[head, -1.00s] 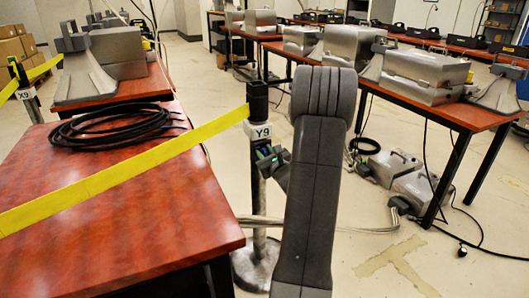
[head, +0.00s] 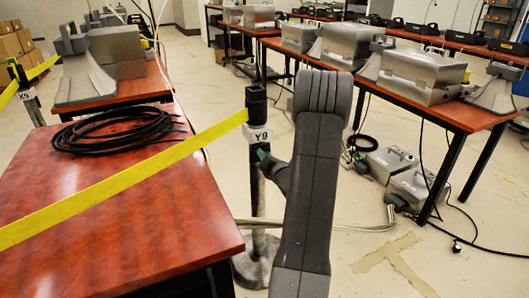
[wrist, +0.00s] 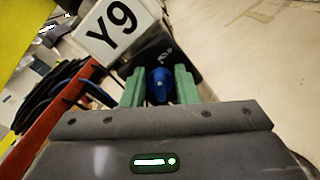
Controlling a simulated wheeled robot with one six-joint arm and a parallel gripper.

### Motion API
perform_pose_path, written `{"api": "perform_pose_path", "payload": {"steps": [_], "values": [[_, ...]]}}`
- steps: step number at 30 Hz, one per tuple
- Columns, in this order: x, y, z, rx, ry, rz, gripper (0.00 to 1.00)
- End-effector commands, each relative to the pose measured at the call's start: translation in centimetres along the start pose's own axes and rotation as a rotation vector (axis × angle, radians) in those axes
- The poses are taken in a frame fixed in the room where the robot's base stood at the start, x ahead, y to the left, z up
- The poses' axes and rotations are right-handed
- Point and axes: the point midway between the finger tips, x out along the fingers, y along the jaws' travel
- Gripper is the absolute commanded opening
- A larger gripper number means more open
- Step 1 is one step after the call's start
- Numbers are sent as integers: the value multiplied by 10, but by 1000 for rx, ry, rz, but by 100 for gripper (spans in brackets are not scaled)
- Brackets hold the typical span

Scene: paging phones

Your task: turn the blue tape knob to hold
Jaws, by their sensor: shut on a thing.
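The blue tape knob (wrist: 160,85) sits on the dark post head below the white Y9 label and shows in the wrist view between the green fingers of my gripper (wrist: 160,87). The fingers are closed around the knob, one on each side. In the head view my gripper (head: 263,157) reaches the post (head: 258,195) just below its Y9 label (head: 259,136). The knob itself is hidden there by my gripper and arm. Small white marks show on the dark face beside the knob but are too small to read.
Yellow tape (head: 120,182) runs from the post top to the left, above a red-brown table (head: 110,235) with a coiled black cable (head: 118,128). A table with grey metal cases (head: 420,75) stands to the right. Grey boxes (head: 392,163) and cables lie on the floor.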

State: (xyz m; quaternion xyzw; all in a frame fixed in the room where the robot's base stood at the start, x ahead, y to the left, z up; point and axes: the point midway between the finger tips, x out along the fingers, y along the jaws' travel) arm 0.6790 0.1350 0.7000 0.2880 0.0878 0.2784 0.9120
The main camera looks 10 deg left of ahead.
Motion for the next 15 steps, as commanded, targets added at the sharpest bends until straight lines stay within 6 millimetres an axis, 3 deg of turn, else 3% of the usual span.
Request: {"api": "perform_pose_path", "payload": {"steps": [15], "values": [[-1,-2,-1,184,3,-2,4]]}}
